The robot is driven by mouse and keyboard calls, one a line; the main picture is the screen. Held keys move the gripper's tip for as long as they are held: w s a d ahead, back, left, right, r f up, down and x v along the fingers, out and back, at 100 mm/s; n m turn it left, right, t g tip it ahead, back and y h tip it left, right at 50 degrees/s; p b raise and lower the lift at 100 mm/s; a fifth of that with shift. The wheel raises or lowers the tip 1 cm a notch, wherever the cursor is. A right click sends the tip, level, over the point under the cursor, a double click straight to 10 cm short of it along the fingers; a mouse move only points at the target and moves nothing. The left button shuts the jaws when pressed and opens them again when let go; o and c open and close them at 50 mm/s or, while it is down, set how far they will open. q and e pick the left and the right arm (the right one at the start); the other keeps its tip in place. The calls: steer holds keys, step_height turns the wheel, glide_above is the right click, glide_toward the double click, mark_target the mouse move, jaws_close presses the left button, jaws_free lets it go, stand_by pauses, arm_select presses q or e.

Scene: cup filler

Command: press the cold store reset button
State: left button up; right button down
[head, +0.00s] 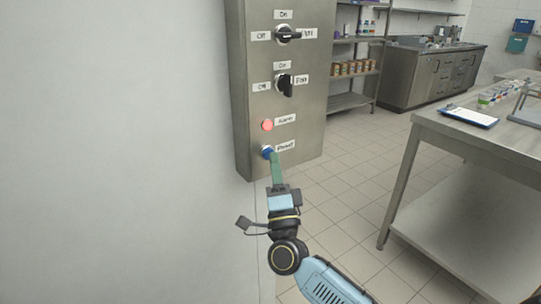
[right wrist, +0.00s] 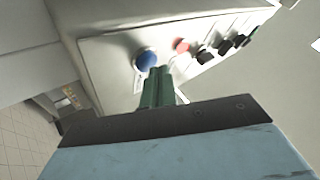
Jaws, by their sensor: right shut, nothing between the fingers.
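A steel control panel (head: 250,60) is mounted on the wall. Near its bottom is a round blue button (head: 267,153) beside a label that reads as "Reset" (head: 285,146); the button also shows in the right wrist view (right wrist: 146,60). Just above it is a red alarm light (head: 267,125). My right gripper (head: 273,157) has its green fingers closed together and empty, with the tips right at the blue button in the head view. In the right wrist view the tips are beside the button's lower right edge; I cannot tell whether they touch it. My left gripper is out of view.
Two black rotary switches, the upper (head: 288,34) and the lower (head: 284,85), sit higher on the panel. A steel table (head: 440,125) with a clipboard (head: 468,117) stands at right. Shelves (head: 350,100) and a cabinet (head: 425,75) stand behind. The tiled floor between is clear.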

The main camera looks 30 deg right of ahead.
steer(key=shift+w, duration=0.25)
steer(key=shift+s+y, duration=0.15)
steer(key=shift+y, duration=0.15)
steer(key=shift+s+p, duration=0.35)
steer(key=shift+s, duration=0.2)
steer(key=s+p, duration=0.2)
steer(key=s, duration=0.4)
steer(key=shift+d+p, duration=0.3)
steer(key=shift+r, duration=0.1)
stand_by(0.7)
